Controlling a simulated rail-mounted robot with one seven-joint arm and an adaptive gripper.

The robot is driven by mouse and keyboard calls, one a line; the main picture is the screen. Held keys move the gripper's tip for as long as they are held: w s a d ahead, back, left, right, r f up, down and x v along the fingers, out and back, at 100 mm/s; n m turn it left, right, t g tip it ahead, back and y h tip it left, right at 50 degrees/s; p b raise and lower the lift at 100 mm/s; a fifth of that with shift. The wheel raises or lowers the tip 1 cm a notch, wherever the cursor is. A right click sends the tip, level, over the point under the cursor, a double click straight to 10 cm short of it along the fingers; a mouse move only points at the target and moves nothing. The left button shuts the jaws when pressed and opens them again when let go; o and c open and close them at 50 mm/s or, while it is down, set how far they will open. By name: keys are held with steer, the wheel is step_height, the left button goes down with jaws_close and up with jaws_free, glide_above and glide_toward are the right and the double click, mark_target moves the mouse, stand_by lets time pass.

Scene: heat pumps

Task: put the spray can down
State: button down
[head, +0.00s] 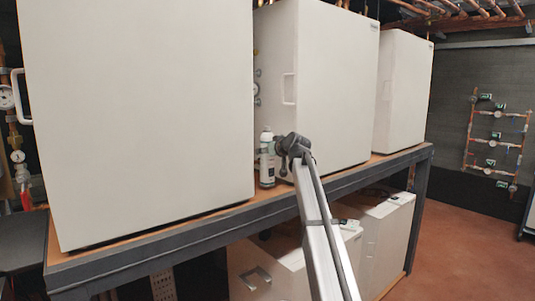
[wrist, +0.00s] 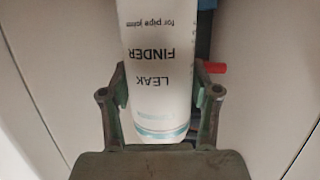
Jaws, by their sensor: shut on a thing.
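The spray can (head: 267,165) is a white upright can with green printing, in the gap between the large left cabinet and the middle one. Its base is at the level of the wooden shelf top; I cannot tell if it touches. My gripper (head: 279,147) is shut on the can from the right. In the wrist view, my gripper's fingers (wrist: 160,85) lie on both sides of the can (wrist: 158,60), whose label reads "LEAK FINDER for pipe joints" upside down.
The left cabinet (head: 140,110) and middle cabinet (head: 325,85) stand close beside the can on the shelf (head: 215,222). A third cabinet (head: 403,90) stands further right. White units (head: 385,225) sit below. A red part (wrist: 214,67) shows behind the can.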

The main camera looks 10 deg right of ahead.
steer(key=shift+f, duration=0.6)
steer(key=shift+f, duration=0.1)
steer(key=shift+c, duration=1.2)
jaws_free()
steer(key=b+v, duration=0.2)
steer(key=v, duration=1)
steer(key=shift+b, duration=0.3)
jaws_close()
